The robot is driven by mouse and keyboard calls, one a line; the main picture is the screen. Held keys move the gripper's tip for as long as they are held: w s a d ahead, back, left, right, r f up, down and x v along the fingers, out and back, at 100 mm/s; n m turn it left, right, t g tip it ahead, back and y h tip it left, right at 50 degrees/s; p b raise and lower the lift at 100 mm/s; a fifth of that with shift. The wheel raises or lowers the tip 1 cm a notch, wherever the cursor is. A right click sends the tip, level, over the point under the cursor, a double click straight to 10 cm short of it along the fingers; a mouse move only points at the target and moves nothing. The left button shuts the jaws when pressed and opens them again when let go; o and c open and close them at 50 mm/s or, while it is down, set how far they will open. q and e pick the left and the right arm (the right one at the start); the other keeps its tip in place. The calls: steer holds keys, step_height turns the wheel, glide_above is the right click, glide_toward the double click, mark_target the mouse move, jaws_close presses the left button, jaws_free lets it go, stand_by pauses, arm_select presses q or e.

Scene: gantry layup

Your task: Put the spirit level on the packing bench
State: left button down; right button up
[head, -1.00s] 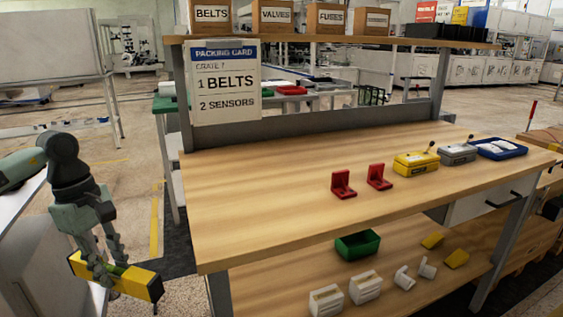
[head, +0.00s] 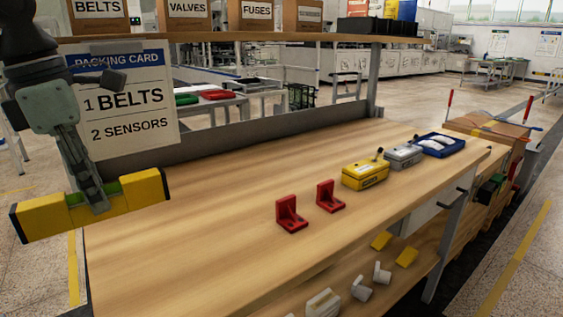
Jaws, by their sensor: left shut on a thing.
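The spirit level is a yellow bar with dark end caps and a green middle (head: 142,194). My left gripper (head: 95,200) is shut on it near its middle. The level is held roughly level, tilting slightly up to the right, in front of the packing bench's left end; it appears to be above the bench height. The packing bench (head: 190,245) has a light wooden top, and its left half is bare. My right gripper is not in view.
On the bench stand two red angle brackets (head: 290,214), (head: 330,197), a yellow box (head: 365,175), a grey box (head: 404,156) and a blue tray (head: 440,145). A packing card (head: 130,105) hangs at the back left below a shelf with labelled boxes (head: 187,14). Small parts lie on the lower shelf.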

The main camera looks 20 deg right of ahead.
arm_select(q)
steer(key=shift+w, duration=0.3)
steer(key=shift+s+d+f, duration=0.1)
steer(key=shift+s+d, duration=0.1)
steer(key=shift+d, duration=0.15)
steer(key=s+d+f, duration=0.1)
steer(key=d+f, duration=0.1)
steer(key=d, duration=0.1)
steer(key=s+d+f, duration=0.1)
steer(key=d+f, duration=0.1)
steer(key=d, duration=0.2)
steer(key=s+d+f+p, duration=0.1)
steer(key=d+f, duration=0.1)
steer(key=d, duration=0.1)
steer(key=shift+d+f, duration=0.15)
steer(key=shift+d, duration=0.05)
steer(key=shift+d+f, duration=0.15)
steer(key=shift+f, duration=0.3)
step_height(320, 180, down, 3)
steer(key=shift+f+p, duration=0.15)
steer(key=shift+p, duration=0.25)
steer(key=shift+f, duration=0.1)
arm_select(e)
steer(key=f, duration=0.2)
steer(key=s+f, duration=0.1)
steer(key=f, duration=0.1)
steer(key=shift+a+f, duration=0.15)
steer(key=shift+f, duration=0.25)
